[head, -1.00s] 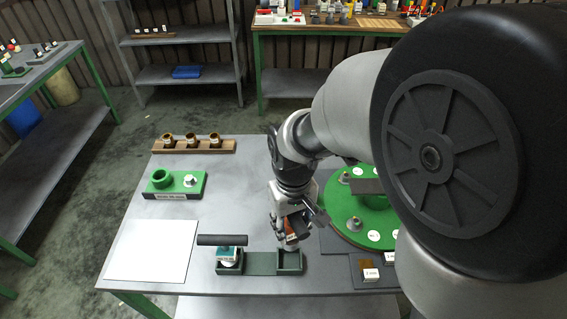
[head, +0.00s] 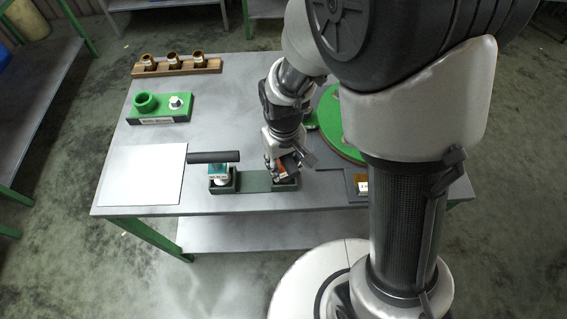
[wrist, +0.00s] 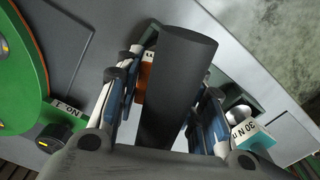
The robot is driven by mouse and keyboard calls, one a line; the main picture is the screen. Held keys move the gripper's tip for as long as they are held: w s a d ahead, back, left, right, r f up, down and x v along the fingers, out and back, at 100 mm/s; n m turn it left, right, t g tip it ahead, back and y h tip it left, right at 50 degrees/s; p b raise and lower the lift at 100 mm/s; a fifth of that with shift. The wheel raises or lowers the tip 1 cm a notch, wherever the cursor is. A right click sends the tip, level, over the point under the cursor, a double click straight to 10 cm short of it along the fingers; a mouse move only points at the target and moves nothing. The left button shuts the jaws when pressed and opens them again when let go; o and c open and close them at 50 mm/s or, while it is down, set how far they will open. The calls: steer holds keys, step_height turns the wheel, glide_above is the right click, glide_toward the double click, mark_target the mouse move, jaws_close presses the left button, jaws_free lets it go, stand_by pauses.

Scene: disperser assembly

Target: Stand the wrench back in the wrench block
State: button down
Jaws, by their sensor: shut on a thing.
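My gripper (head: 283,169) is shut on a wrench with a dark bar handle (wrist: 175,85) and an orange tag (wrist: 145,77). The handle lies between the fingers in the wrist view. In the head view the orange-tagged wrench (head: 282,168) is at the right pocket of the dark green wrench block (head: 254,181). My gripper partly covers that pocket, and I cannot tell whether the wrench's lower end is inside it. Another wrench, with a teal-and-white tag (head: 217,171) and a black bar handle (head: 212,157), stands in the left pocket.
A white sheet (head: 143,174) lies left of the block. A green fixture (head: 160,109) and a wooden rack with brass pieces (head: 178,67) are farther back. A green round plate (head: 351,130) is at right, partly behind my arm. The table middle is clear (head: 220,115).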

steer(key=c, duration=1.1)
jaws_free()
steer(key=shift+f, duration=0.1)
steer(key=shift+o, duration=0.2)
step_height(320, 180, up, 13)
steer(key=p, duration=0.4)
steer(key=shift+f, duration=0.2)
steer(key=s+d+r+m+t, duration=0.4)
steer(key=s+d+r, duration=0.6)
steer(key=s+r, duration=0.3)
steer(key=shift+s+d+r+t, duration=0.3)
steer(key=shift+d+r, duration=0.1)
steer(key=shift+r, duration=0.3)
